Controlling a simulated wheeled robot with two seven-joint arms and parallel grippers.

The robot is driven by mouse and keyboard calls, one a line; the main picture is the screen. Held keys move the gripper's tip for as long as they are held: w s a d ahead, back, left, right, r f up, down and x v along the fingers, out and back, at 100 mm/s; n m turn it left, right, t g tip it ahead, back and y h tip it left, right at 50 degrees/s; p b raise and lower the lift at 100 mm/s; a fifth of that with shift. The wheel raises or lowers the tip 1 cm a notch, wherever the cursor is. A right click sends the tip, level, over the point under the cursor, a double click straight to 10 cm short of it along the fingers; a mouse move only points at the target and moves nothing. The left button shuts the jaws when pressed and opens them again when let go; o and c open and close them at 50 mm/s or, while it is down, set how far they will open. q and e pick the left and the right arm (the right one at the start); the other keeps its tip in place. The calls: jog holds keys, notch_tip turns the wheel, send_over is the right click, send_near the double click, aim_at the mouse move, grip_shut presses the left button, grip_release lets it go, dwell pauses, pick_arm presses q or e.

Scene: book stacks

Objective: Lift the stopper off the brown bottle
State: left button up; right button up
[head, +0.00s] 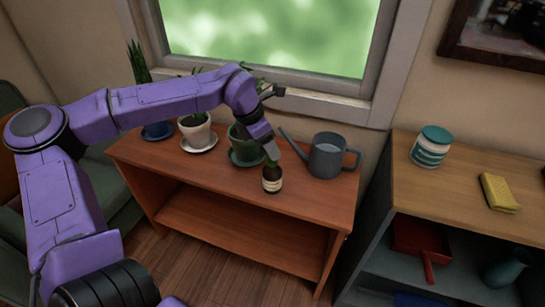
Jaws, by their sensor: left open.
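The brown bottle (272,179) stands upright near the front edge of the reddish wooden shelf unit (215,182). It is small and dark, with a pale label. My left arm reaches across from the left and bends down over it. My left gripper (271,153) is open, pointing down right at the top of the bottle. The stopper is hidden or too small to make out at the gripper's tips, and I cannot tell whether the fingers touch it. My right gripper is not in view.
A grey watering can (328,157) stands close to the right of the bottle. Potted plants, one in a white pot (196,134) and one in a green pot (243,152), stand behind and left. A right-hand shelf holds a striped jar (431,147) and yellow cloth (499,193).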

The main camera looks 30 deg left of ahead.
pick_arm(q)
jog(key=shift+x, duration=1.1)
grip_shut()
